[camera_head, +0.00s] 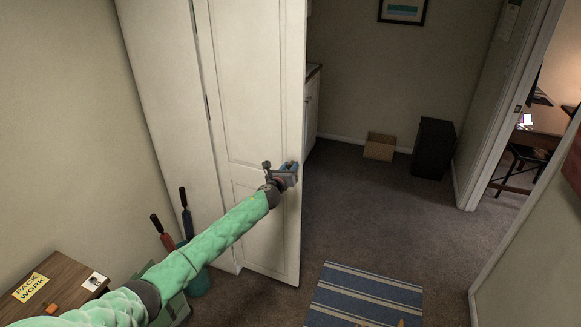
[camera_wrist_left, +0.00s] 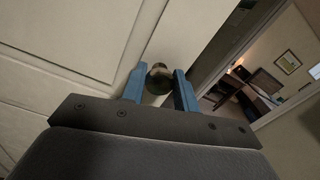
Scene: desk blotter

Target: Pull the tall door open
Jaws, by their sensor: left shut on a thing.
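The tall door (camera_head: 258,80) is a white panelled door, standing ajar from the white cabinet (camera_head: 165,90) on its left. My left gripper (camera_head: 291,172) is at the door's free edge, around mid-height in the head view. In the left wrist view, its two blue fingers (camera_wrist_left: 159,88) are on either side of a round dark metal knob (camera_wrist_left: 159,76) on the tall door (camera_wrist_left: 75,40). The gripper is shut on the knob. The gripper hides the knob in the head view. My right gripper is not in view.
A wooden side table (camera_head: 62,278) with a yellow note stands at the lower left. A teal bin (camera_head: 198,284) with handled tools is by the cabinet. A striped rug (camera_head: 365,298) lies right of the door. A cardboard box (camera_head: 379,147) and black cabinet (camera_head: 433,148) stand farther back.

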